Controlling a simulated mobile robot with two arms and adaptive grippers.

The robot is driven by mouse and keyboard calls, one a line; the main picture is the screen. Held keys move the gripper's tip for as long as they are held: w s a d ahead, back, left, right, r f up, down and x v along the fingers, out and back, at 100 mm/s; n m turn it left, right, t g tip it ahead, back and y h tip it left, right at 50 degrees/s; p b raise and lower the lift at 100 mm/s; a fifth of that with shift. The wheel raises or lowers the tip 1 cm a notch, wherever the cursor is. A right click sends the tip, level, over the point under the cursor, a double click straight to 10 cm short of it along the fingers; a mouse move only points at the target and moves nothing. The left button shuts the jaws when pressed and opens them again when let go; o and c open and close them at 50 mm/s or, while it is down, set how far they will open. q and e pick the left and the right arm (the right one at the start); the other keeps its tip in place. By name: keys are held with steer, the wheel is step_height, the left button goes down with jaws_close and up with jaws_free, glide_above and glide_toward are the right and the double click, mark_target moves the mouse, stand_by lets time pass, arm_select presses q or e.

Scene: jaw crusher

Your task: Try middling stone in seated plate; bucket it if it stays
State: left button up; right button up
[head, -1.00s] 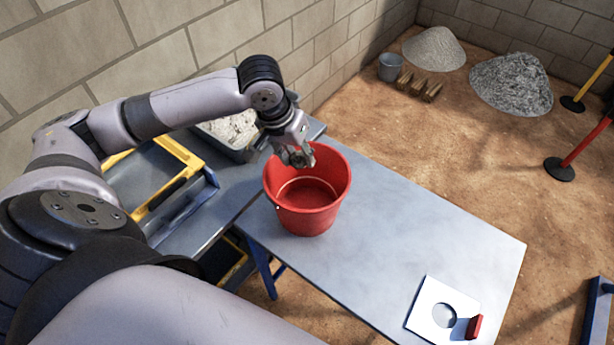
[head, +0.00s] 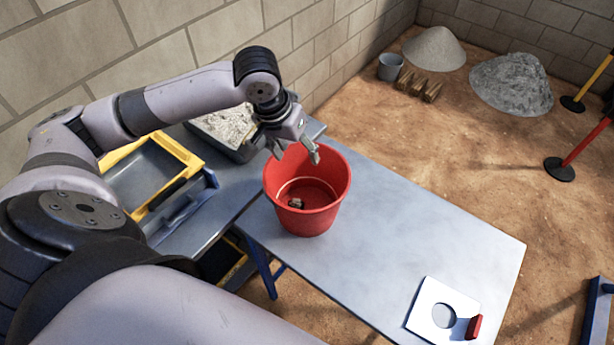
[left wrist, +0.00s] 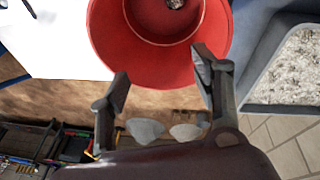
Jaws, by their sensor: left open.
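My left gripper (head: 296,153) is open and empty above the rim of the red bucket (head: 320,165). In the left wrist view its two fingers (left wrist: 162,66) are spread apart in front of the bucket (left wrist: 215,25). A small grey stone (head: 296,203) lies on the bucket's floor, and it also shows at the top of the left wrist view (left wrist: 174,3). A white plate (head: 427,298) with one round hole and a red grip (head: 474,327) lies on the table's near right part. My right gripper is not in view.
The bucket stands on the grey table (head: 400,220). A grey tray of stones (head: 226,122) stands behind the bucket to the left. The table between bucket and plate is clear.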

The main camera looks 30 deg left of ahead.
arm_select(q)
steer(key=v, duration=1)
steer(key=shift+r, duration=0.2)
steer(key=shift+s+a+f, duration=0.1)
